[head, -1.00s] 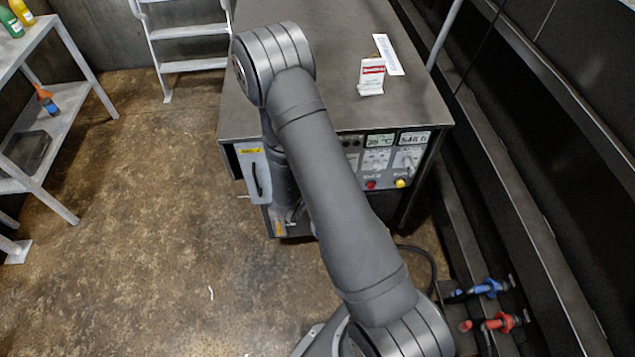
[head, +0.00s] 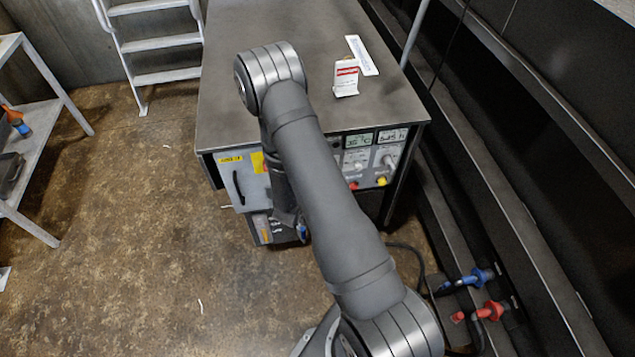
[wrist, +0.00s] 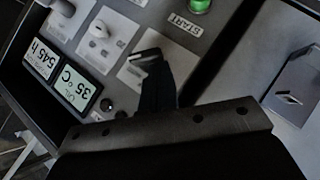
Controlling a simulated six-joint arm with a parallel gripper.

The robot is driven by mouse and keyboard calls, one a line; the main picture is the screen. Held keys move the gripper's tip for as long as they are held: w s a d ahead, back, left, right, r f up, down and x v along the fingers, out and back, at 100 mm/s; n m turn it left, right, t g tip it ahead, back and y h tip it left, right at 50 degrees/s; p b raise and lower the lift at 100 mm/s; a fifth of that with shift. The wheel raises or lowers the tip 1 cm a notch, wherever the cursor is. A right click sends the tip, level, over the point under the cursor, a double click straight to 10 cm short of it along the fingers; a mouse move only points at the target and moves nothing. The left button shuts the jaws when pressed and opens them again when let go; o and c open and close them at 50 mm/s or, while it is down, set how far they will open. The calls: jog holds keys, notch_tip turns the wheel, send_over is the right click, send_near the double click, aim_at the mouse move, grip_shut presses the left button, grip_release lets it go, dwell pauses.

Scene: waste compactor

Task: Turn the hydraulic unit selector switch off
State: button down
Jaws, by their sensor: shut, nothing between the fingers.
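The control panel (head: 372,163) is on the front of the dark machine cabinet. In the wrist view it appears tilted, with white-grey plates and rotary switches. One switch knob (wrist: 98,30) is in clear view, and another knob (wrist: 64,8) is at the top edge. In the head view a switch (head: 388,161) shows below the right display. The switch labels are too small to read, so I cannot tell which is the hydraulic selector. My gripper (wrist: 150,60) is shut and empty, its tips over a panel plate beside the clear knob. Whether it touches anything is unclear.
Displays reading 35 °C (wrist: 73,88) and 545 h (wrist: 44,58) sit beside the switches. A green START button (wrist: 199,5) is near. The cabinet door (head: 246,184) is left of the panel. Blue (head: 478,277) and red (head: 490,311) valves are at lower right.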

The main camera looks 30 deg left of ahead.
jog(key=shift+s+a+f+n+t, duration=0.1)
jog(key=shift+f+n+t, duration=0.3)
jog(key=shift+t, duration=0.3)
notch_tip(320, 180, down, 2)
jog(key=n+t+h, duration=0.1)
jog(key=n+t, duration=0.2)
jog(key=shift+t+h, duration=0.4)
jog(key=shift+f, duration=0.1)
dwell(0.5)
dwell(0.4)
